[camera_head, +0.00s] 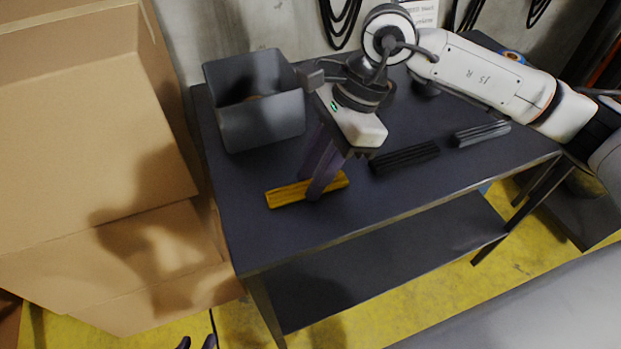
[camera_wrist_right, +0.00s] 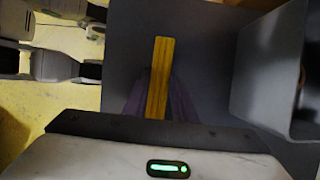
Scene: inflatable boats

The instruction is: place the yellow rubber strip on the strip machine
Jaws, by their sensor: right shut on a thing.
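The yellow rubber strip (camera_head: 285,195) lies along the dark table's front left part in the head view. My right gripper (camera_head: 314,193) reaches down from above, shut on the strip near its middle. In the right wrist view the strip (camera_wrist_right: 161,75) runs between the purple-grey fingers (camera_wrist_right: 158,103). The strip is at or very near the tabletop; I cannot tell if it is lifted. My left gripper (camera_head: 197,342) shows only two dark fingertips, apart and empty, at the head view's bottom edge. I cannot make out a strip machine in either view.
The dark table (camera_head: 370,210) also bears a grey open bin (camera_head: 262,128) at back left, a black strip (camera_head: 404,158) and a grey strip (camera_head: 481,133). Large cardboard boxes (camera_head: 80,130) crowd the table's left side. The table's front middle is clear.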

